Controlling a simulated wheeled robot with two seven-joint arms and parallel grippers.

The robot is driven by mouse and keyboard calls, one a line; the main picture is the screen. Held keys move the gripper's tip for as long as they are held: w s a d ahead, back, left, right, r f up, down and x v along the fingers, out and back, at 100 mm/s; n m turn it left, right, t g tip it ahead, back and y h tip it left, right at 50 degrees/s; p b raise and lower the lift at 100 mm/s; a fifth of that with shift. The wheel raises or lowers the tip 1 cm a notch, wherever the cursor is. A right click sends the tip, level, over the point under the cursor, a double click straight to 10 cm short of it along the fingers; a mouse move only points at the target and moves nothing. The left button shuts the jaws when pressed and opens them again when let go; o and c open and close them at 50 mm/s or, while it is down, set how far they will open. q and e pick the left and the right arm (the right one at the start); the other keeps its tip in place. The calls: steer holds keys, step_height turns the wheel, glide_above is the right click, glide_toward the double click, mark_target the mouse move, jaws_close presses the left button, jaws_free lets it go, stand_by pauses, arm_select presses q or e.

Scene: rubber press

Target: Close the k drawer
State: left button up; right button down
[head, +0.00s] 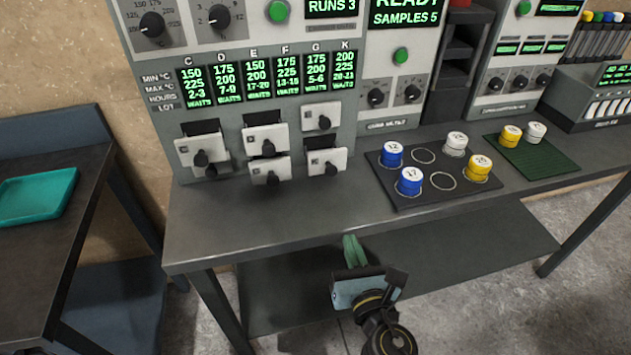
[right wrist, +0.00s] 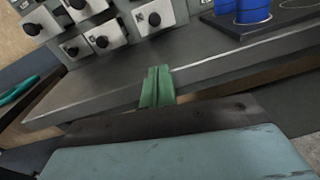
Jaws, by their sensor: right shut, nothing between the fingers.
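A bank of small white drawers with black knobs sits low on the grey machine, under a display lettered C to K. The k drawer appears to be the lower right one (head: 318,158), though its letter is too small to read. It seems to stick out, with a dark gap above it. It also seems to show at the top of the right wrist view (right wrist: 144,24). My right gripper (head: 354,249) has green fingers, shut and empty. It is at the table's front edge, below and apart from the drawers; it also shows in the right wrist view (right wrist: 157,86). My left gripper is not in view.
Neighbouring drawers (head: 266,141) also stand out from the machine. A dark tray (head: 424,190) with blue, white and yellow-topped pots is at the right on the table (head: 240,232). The tabletop before the drawers is clear. A teal tray (head: 35,198) lies on the left table.

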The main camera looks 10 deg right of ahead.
step_height(320, 180, up, 3)
steer(key=n, duration=0.1)
steer(key=p, duration=0.2)
glide_toward(331, 174)
steer(key=shift+t, duration=0.4)
steer(key=w, duration=0.5)
steer(key=shift+w+f, duration=0.2)
steer(key=shift+w, duration=0.15)
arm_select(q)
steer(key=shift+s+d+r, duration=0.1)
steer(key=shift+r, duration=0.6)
arm_select(e)
steer(key=shift+w, duration=0.6)
